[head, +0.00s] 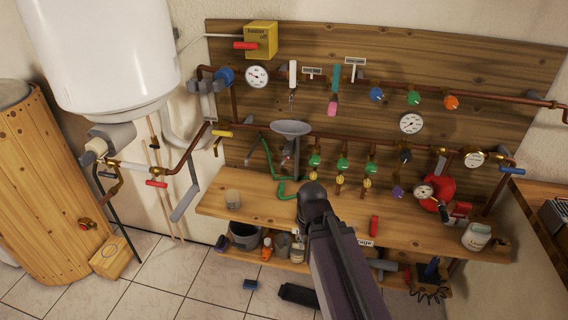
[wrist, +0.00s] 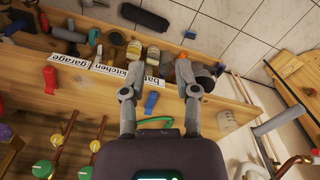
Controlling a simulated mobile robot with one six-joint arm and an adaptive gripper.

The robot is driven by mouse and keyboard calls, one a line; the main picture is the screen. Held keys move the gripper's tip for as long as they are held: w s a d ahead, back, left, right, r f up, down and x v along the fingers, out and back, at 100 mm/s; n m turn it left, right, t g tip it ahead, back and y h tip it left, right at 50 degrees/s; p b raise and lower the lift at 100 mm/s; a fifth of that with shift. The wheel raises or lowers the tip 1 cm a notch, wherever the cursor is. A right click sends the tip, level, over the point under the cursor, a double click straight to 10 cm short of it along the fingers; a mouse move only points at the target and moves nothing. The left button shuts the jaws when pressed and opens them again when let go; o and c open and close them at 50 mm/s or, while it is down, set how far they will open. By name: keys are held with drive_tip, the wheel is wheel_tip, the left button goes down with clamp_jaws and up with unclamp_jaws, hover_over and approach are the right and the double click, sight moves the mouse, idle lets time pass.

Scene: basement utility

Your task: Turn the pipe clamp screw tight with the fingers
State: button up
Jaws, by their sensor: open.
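I cannot single out the pipe clamp or its screw in either view. Copper pipes (head: 372,140) run across the wooden board, with several valves and fittings. In the wrist view, my gripper (wrist: 157,68) is open and empty, its two fingers apart above the front edge of the bench. A small blue piece (wrist: 151,102) shows between the fingers, below them at the bench edge. In the head view my arm crosses the bench, and its rounded joint hides the gripper.
The wooden bench (head: 240,208) holds a glass jar (head: 232,199), a red piece (head: 374,225) and a pale can (head: 476,237). A green hose (head: 285,190) lies near my arm. A white tank (head: 100,50) hangs at left. Containers fill the shelf below; tiled floor (head: 150,300) is mostly clear.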

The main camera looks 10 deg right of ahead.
drive_tip(key=w+d+f+n+t+h+b, duration=0.1)
drive_tip(key=w, duration=0.1)
drive_tip(key=w+d+f+n+h+b, duration=0.1)
drive_tip(key=w+b, duration=0.1)
drive_tip(key=w+d+f+n+t+h+b, duration=0.1)
drive_tip(key=w, duration=0.1)
drive_tip(key=shift+w+d+f+t+h+b, duration=0.15)
drive_tip(key=shift+w+t+h+b, duration=0.15)
drive_tip(key=shift+w+h+b, duration=0.1)
drive_tip(key=n+t+h+b, duration=0.3)
drive_tip(key=n+t+b, duration=1.05)
drive_tip(key=n, duration=0.85)
approach(283, 162)
drive_tip(key=shift+s+a+f+t, duration=0.15)
drive_tip(key=shift+s+a, duration=0.05)
drive_tip(key=shift+s, duration=0.4)
drive_tip(key=shift+s+a+f+t, duration=0.1)
drive_tip(key=shift+s+a+f, duration=0.1)
drive_tip(key=shift+s, duration=0.45)
drive_tip(key=shift+w+d, duration=0.1)
drive_tip(key=x, duration=1.3)
drive_tip(key=shift+w+d, duration=0.1)
drive_tip(key=shift+w, duration=0.15)
clamp_jaws()
